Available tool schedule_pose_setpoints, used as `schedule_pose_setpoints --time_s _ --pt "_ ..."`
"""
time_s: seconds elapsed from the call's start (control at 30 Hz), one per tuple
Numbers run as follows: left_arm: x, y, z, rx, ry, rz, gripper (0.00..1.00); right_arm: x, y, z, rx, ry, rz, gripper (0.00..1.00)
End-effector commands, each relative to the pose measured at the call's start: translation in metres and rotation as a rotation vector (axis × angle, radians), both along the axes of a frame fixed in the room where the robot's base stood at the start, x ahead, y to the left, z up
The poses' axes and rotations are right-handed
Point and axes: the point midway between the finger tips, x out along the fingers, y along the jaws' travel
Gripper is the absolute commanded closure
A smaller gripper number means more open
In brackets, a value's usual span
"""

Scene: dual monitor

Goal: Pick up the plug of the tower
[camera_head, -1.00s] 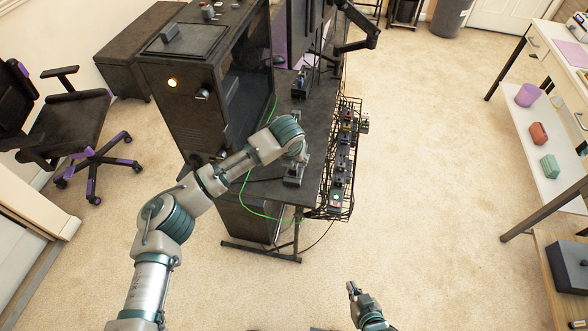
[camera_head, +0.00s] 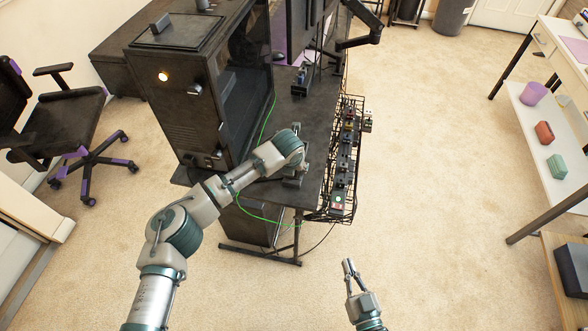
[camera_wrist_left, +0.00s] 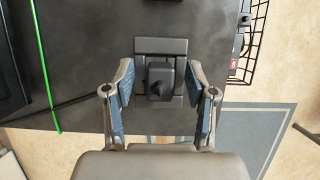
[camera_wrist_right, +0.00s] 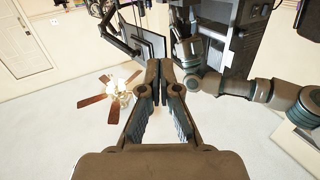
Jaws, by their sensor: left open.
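The black tower (camera_head: 190,100) stands on the dark desk, with a round light lit on its front. In the left wrist view, a small black block with a rounded knob-like piece (camera_wrist_left: 160,78) lies on a dark flat base; I cannot tell for sure whether it is the tower's plug. My left gripper (camera_wrist_left: 160,72) is open, with one finger on each side of this block and gaps visible. In the head view my left forearm mostly hides it. My right gripper (camera_head: 348,266) is shut and empty above the carpet, apart from the desk.
A wire basket (camera_head: 345,160) with several small devices hangs on the desk's right edge. A green cable (camera_head: 243,208) droops over the desk's front. Monitors (camera_head: 300,35) stand behind, a chair (camera_head: 70,125) to the left, and shelves (camera_head: 550,130) to the right. Open carpet lies between.

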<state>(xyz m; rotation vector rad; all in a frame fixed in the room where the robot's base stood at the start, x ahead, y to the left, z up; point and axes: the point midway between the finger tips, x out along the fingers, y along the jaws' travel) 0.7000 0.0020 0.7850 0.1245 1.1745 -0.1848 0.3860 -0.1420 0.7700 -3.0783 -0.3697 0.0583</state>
Motion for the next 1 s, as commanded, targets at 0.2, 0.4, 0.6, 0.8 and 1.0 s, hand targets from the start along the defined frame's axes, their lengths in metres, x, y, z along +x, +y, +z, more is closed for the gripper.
schedule_pose_setpoints --time_s 0.2,0.4,0.6,0.8,1.0 --pt "0.000 0.000 0.001 0.000 0.000 0.000 0.71 0.000 0.000 0.000 0.000 0.002 0.000 1.00" --pt "0.000 0.000 0.000 0.000 0.001 0.000 1.00 0.003 0.000 -0.002 -0.001 0.008 0.000 1.00" --pt "0.000 0.000 0.000 0.000 0.001 0.000 1.00 0.002 0.000 -0.002 -0.001 0.008 -0.001 1.00" --pt "0.000 0.000 0.011 0.000 0.000 0.000 1.00 0.001 -0.001 -0.006 -0.012 0.045 -0.001 1.00" --pt "0.000 -0.001 0.045 -0.002 -0.005 0.000 1.00 -0.009 -0.007 -0.024 -0.058 0.195 -0.004 1.00"
